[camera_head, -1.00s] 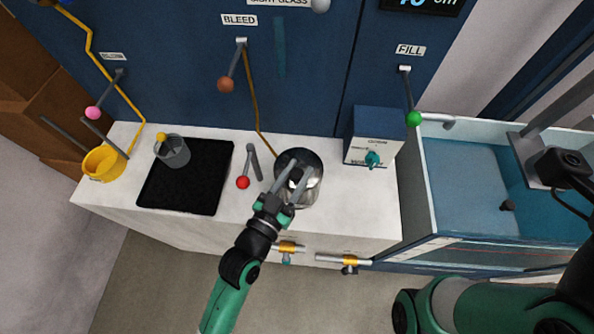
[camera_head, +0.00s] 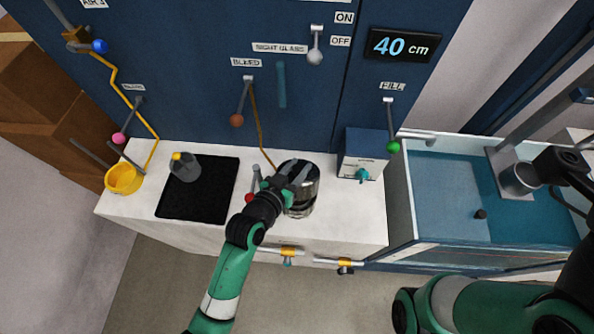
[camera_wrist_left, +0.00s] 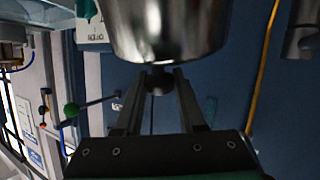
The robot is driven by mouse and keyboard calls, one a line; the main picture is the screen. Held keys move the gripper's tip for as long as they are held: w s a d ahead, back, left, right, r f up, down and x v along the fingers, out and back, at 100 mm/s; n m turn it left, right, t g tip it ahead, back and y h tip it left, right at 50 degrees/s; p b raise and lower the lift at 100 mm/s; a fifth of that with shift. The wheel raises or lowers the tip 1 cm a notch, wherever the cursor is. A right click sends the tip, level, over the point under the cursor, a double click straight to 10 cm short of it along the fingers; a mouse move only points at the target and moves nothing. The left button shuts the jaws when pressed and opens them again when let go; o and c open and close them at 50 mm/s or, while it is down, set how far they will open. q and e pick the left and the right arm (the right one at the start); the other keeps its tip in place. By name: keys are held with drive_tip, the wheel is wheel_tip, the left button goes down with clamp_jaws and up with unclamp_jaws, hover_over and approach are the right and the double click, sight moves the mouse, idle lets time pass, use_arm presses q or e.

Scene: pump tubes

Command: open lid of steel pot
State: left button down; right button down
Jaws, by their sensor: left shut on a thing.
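The steel pot (camera_head: 302,207) is a shiny cylinder on the white counter, right of the black mat. My left gripper (camera_head: 290,174) reaches over its top from the front left and hides part of the lid. In the left wrist view, the fingers (camera_wrist_left: 158,100) are shut on a small dark knob (camera_wrist_left: 158,82), beside the shiny rounded steel surface (camera_wrist_left: 165,30). I cannot tell whether the lid is apart from the pot.
A red-ball lever (camera_head: 249,198) stands just left of the pot, partly behind my gripper. A blue-and-white box (camera_head: 363,153) is to the right. A black mat (camera_head: 200,205) holds a grey container (camera_head: 184,167). A yellow cup (camera_head: 122,179) stands farther left. A blue basin (camera_head: 450,185) lies right.

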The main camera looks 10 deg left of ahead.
use_arm(q)
drive_tip(key=shift+w+r+b, duration=0.2)
drive_tip(key=shift+w, duration=0.4)
drive_tip(key=shift+w+r+b, duration=0.2)
drive_tip(key=shift+w, duration=0.35)
drive_tip(key=c, duration=0.5)
unclamp_jaws()
drive_tip(key=shift+w, duration=0.15)
drive_tip(key=p+v, duration=0.3)
drive_tip(key=v, duration=0.8)
drive_tip(key=shift+s+a, duration=0.2)
drive_tip(key=shift+s, duration=0.15)
